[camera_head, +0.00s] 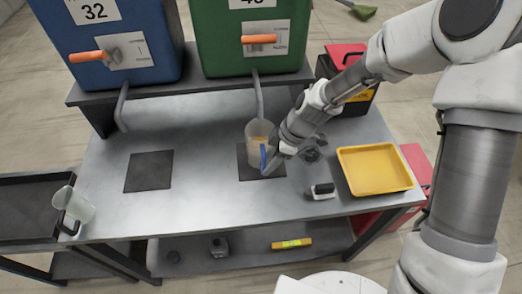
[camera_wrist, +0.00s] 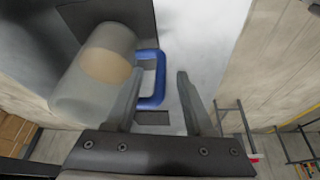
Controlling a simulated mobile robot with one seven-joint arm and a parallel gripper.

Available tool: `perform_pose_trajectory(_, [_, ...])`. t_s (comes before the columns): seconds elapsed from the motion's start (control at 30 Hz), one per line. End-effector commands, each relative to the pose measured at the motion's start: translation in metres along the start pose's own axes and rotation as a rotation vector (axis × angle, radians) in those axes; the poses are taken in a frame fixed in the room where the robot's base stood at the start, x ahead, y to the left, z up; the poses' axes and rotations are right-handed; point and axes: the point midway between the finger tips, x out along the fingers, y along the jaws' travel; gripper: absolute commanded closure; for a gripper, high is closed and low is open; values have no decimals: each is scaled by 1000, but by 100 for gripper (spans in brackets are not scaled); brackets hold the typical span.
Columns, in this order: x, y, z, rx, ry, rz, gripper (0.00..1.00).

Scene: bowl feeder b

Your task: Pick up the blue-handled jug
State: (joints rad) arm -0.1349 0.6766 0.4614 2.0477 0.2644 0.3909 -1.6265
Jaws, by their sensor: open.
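The blue-handled jug (camera_head: 258,130) is clear with tan contents and stands on the right dark mat (camera_head: 247,170) under the green hopper. In the wrist view the jug (camera_wrist: 85,85) is at upper left, with its blue handle (camera_wrist: 160,75) on its right side. My gripper (camera_wrist: 160,85) is open. In the wrist view its left finger overlaps the handle's loop and its right finger is right of the handle, so the handle's outer bar appears between them. I see no clear contact. In the head view my gripper (camera_head: 272,160) is beside the jug, partly hidden by my wrist.
A clear jug with a black handle (camera_head: 76,204) stands at the table's left edge. A yellow tray (camera_head: 375,170) and a small black-and-white object (camera_head: 322,191) are to the right. Blue (camera_head: 105,35) and green (camera_head: 250,50) hoppers stand behind. The left dark mat (camera_head: 149,171) is bare.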

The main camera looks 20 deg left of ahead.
Motion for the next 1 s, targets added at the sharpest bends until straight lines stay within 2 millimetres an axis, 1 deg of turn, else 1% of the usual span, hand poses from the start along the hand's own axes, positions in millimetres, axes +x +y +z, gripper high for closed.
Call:
perform_pose_trajectory(0.03, [9,-2,-2,-1,0,-5,47])
perform_pose_trajectory(0.1, [19,-2,-3,-2,0,-5,47])
perform_pose_trajectory(0.23, [32,-1,-2,0,0,-3,47])
perform_pose_trajectory(0.33, [35,-1,-2,-1,0,-2,47])
perform_pose_trajectory(0.53, [35,0,-2,-1,0,0,47])
perform_pose_trajectory(0.67, [35,0,-2,-1,0,-1,70])
perform_pose_trajectory(0.7, [35,0,-2,-1,0,-1,77])
perform_pose_trajectory(0.77, [35,0,-2,-1,0,-1,88])
perform_pose_trajectory(0.8, [35,-1,-2,-1,0,-1,95])
perform_pose_trajectory(0.83, [35,-1,-2,0,0,-1,100])
perform_pose_trajectory(1.0, [35,-1,-2,0,0,-1,100])
